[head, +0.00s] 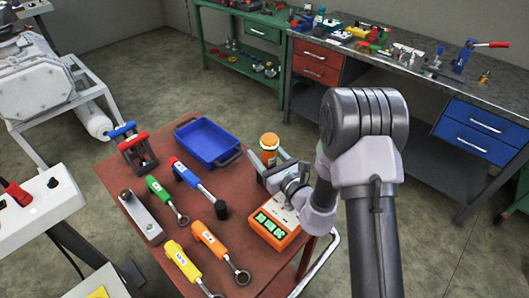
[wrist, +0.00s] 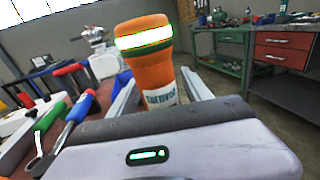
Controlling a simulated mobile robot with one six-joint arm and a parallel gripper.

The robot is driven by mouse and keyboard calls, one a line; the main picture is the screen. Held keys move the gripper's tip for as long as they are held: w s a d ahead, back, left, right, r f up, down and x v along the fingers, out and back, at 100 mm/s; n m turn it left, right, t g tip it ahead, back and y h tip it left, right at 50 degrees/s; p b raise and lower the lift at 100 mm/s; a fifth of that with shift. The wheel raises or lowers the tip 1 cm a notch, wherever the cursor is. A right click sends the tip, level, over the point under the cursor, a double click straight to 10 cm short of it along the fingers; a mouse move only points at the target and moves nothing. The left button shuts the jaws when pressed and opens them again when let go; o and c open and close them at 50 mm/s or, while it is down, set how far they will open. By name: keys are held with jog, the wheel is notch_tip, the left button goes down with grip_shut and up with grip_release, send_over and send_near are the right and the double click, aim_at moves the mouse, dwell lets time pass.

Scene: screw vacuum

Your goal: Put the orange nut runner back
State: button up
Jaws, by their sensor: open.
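The orange nut runner (head: 269,143) seems to be the upright orange body with a pale band at the far right of the red table. In the wrist view, the orange body (wrist: 158,75) has a white and green band and a lettered label. My gripper (head: 268,164) is open around it. One finger shows on each side in the wrist view (wrist: 160,88). Contact cannot be told, and its lower end is hidden behind my gripper. Another orange-handled tool with a ring end (head: 208,240) lies on the table.
An orange box with a green display (head: 271,229) stands below my gripper. A blue tray (head: 207,142), a blue-handled tool (head: 193,180), a green-handled tool (head: 163,194) and a yellow-handled tool (head: 183,261) share the table (head: 140,263). Workbenches (head: 400,60) stand behind.

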jog(key=shift+r, duration=0.2)
jog(key=shift+r+p, duration=0.65)
jog(key=shift+p, duration=0.15)
jog(key=v, duration=1.1)
jog(key=shift+d+f+b, duration=0.1)
jog(key=shift+f+b, duration=0.15)
jog(key=shift+b, duration=0.05)
jog(key=shift+s+d+r, duration=0.1)
jog(key=shift+s+r, duration=0.05)
jog(key=shift+s, duration=0.2)
jog(key=s+a+r+n+g+y, duration=0.7)
jog(key=s+a+r+n+g, duration=0.65)
jog(key=s+n, duration=0.25)
jog(key=s+d+f+n+g+h, duration=0.2)
jog(key=s+d+f+n+h, duration=0.1)
jog(key=s+d+n+h, duration=0.4)
jog(key=w+d+r+n+t+h, duration=0.1)
jog(key=d+r+n+t+h, duration=0.1)
jog(key=d+r+t+h, duration=0.2)
jog(key=d+t+h, duration=0.1)
jog(key=d+h, duration=0.2)
jog(key=d, duration=0.2)
jog(key=shift+w+d+r+n+t, duration=0.15)
jog(key=shift+w+r+n+t, duration=0.05)
jog(key=shift+w+n+t, duration=0.15)
